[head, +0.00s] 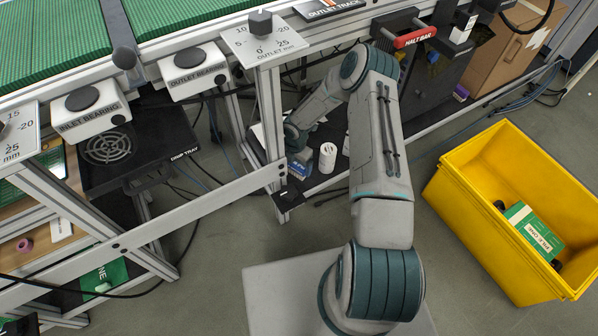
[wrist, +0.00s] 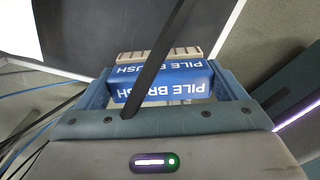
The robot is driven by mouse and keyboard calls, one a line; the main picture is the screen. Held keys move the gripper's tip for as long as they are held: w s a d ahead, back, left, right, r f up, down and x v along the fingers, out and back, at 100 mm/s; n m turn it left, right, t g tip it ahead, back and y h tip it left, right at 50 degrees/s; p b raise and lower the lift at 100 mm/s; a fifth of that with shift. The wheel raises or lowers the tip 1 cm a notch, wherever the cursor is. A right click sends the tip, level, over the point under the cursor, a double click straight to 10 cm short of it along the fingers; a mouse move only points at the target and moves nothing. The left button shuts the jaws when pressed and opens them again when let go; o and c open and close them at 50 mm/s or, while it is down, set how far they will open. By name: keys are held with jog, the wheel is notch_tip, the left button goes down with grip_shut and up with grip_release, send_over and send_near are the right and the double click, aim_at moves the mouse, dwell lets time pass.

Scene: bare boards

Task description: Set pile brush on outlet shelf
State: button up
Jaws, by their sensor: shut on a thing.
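The pile brush (wrist: 165,82) is a blue block with white lettering and a pale bristle strip along its far side. In the wrist view my gripper (wrist: 162,92) is shut on it, one finger at each end. A dark strip crosses in front of its middle. In the head view the brush (head: 299,170) is a small blue patch below my gripper (head: 297,158), over or at the dark low shelf (head: 325,182) under the outlet end. I take this as the outlet shelf. Whether the brush touches it I cannot tell.
A white cylinder (head: 327,157) stands on the shelf close right of my gripper. Metal frame rails (head: 215,200) lie left of it. The HALT BAR (head: 415,37) is above right. A yellow bin (head: 470,215) with a green box (head: 533,232) stands on the floor at right.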

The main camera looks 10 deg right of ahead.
aim_at(296, 169)
jog(key=shift+f+b, duration=0.6)
jog(key=shift+f, duration=1.45)
jog(key=shift+f, duration=0.15)
jog(key=o, duration=0.6)
jog(key=shift+r, duration=0.2)
notch_tip(296, 169, up, 12)
jog(key=p, duration=0.4)
